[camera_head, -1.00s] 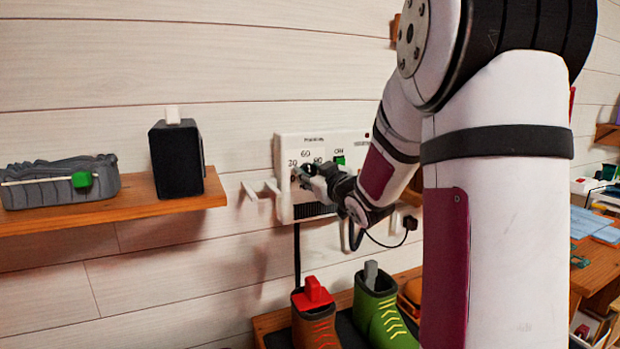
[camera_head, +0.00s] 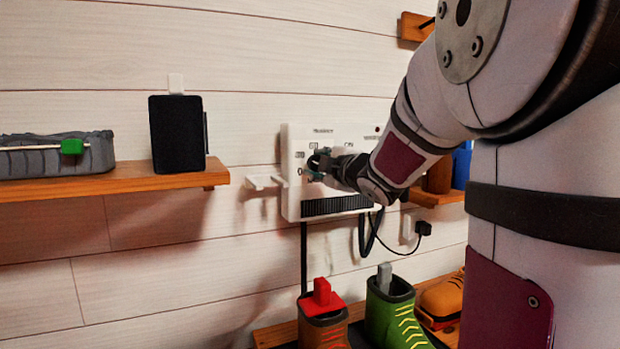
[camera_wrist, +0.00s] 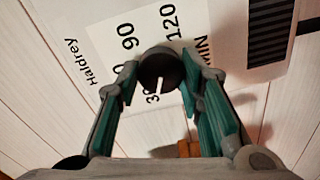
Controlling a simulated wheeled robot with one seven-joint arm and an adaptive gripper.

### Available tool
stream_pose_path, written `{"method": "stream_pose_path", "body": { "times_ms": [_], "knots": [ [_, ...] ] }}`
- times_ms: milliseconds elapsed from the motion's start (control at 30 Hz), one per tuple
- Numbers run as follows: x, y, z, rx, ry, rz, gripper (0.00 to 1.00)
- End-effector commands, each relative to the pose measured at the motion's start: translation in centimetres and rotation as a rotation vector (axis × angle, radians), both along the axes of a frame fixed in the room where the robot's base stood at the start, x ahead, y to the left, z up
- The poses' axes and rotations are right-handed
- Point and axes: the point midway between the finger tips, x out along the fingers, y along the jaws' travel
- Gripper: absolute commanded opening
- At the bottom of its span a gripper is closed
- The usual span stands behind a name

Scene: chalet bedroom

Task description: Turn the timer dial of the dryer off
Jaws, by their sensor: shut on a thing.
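The dryer (camera_head: 293,190) is a white wall-mounted box with a dark grille along its bottom. Its timer dial (camera_wrist: 160,66) is a round black knob with a white pointer line, ringed by minute marks including 90 and 120. In the wrist view the pointer faces down, close to the partly covered 30 mark. My gripper (camera_wrist: 159,71) has its green-padded fingers on either side of the dial, shut on it. In the head view my gripper (camera_head: 319,166) is at the dryer's front and covers much of the dial.
A wooden shelf (camera_head: 130,184) to the left holds a black box (camera_head: 178,134) and a grey tray (camera_head: 60,160). White prongs (camera_head: 262,182) stick out beside the dryer. Boots (camera_head: 392,312) stand below it. A cable and plug (camera_head: 422,228) hang at its lower right.

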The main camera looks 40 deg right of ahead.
Motion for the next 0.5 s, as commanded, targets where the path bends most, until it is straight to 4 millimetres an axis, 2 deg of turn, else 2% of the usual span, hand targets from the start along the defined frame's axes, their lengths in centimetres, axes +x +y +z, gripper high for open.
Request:
{"method": "stream_pose_path", "body": {
  "times_ms": [500],
  "knots": [
    [0.09,0.16,-0.42,-0.475,0.121,0.002,0.06]
  ]
}}
